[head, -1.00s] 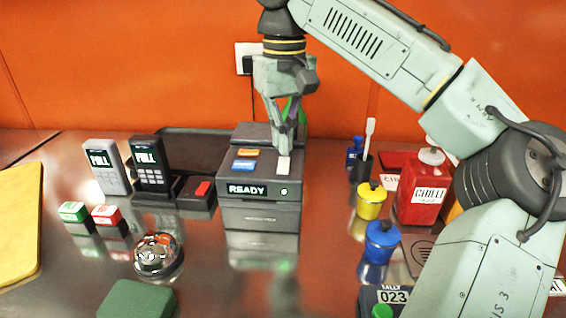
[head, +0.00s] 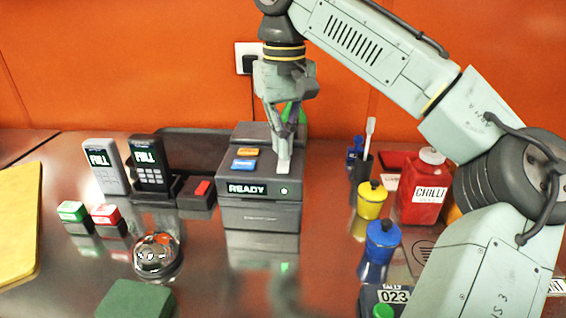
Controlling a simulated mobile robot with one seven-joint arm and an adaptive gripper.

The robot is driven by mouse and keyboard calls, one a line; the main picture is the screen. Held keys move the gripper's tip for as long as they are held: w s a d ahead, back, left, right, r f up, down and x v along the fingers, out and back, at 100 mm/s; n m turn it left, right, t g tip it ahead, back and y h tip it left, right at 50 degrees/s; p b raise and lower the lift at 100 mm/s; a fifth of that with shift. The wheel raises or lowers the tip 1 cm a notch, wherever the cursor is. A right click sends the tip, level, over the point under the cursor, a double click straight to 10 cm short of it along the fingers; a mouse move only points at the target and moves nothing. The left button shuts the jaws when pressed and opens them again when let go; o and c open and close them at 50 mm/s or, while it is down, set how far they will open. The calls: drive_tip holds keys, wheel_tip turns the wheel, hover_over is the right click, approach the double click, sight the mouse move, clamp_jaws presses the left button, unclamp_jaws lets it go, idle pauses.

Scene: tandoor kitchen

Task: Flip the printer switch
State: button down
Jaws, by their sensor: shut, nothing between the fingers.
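The printer (head: 231,190) is a dark grey box on the steel counter, with a lit "READY" display on its front. A small pale switch (head: 283,168) is on the right of its top, near the front edge. My gripper (head: 284,157) points down over the switch, fingers shut and empty. Its tips are at or just above the switch and partly cover it; I cannot tell whether they touch, or the switch's exact tilt.
An orange button (head: 247,152) and a blue button (head: 244,165) are left of the switch. Two handheld terminals (head: 150,166) stand left of the printer. A chilli container (head: 422,190), a yellow pot (head: 371,203) and a blue pot (head: 382,240) stand right.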

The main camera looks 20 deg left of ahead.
drive_tip(key=shift+f, duration=0.65)
drive_tip(key=shift+r, duration=0.15)
wheel_tip(320, 180, up, 7)
drive_tip(key=p, duration=0.8)
drive_tip(key=shift+p, duration=0.4)
idle(0.3)
